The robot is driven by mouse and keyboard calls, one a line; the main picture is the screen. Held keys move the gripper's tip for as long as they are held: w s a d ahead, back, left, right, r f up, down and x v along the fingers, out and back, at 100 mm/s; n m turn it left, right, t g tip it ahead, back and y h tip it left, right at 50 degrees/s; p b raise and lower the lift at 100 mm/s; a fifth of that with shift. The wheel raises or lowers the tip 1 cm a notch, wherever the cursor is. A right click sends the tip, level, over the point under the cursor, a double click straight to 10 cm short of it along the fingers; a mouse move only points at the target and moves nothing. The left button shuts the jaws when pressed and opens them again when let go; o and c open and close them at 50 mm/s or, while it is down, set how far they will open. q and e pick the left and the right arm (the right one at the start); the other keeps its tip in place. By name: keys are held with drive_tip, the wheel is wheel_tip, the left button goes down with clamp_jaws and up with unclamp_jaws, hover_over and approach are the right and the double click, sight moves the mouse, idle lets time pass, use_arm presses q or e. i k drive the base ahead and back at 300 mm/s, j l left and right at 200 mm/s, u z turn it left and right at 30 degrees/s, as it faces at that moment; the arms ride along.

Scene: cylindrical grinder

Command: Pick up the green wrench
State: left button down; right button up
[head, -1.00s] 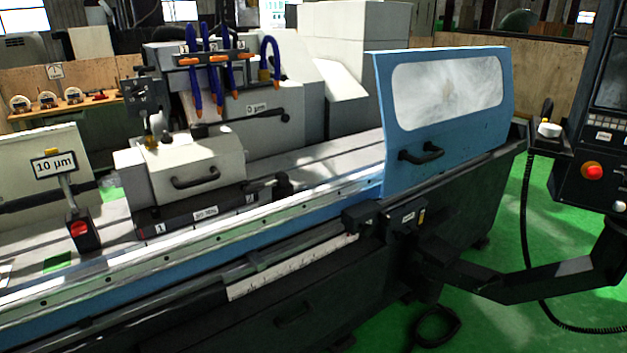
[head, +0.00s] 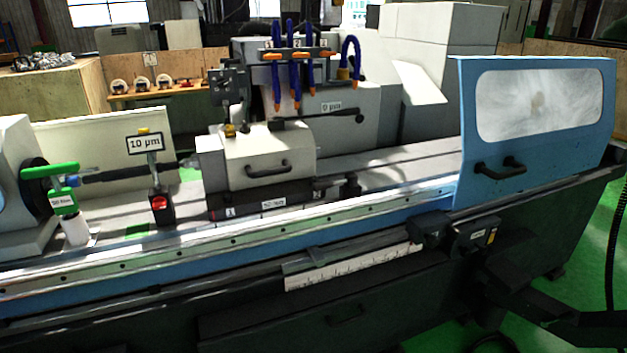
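A green T-shaped tool (head: 50,171) with a small white label shows at the left of the head view; it may be the green wrench, but its shape is too small to be sure. Neither of my grippers is in view.
The long grinder bed (head: 230,240) with its blue front edge crosses the view. A "10 µm" gauge sign (head: 145,143), a white carriage cover (head: 265,152) and a blue door (head: 530,130) stand along it. Green floor (head: 598,235) shows at the right.

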sight(64, 201)
drive_tip(key=u, duration=1.35)
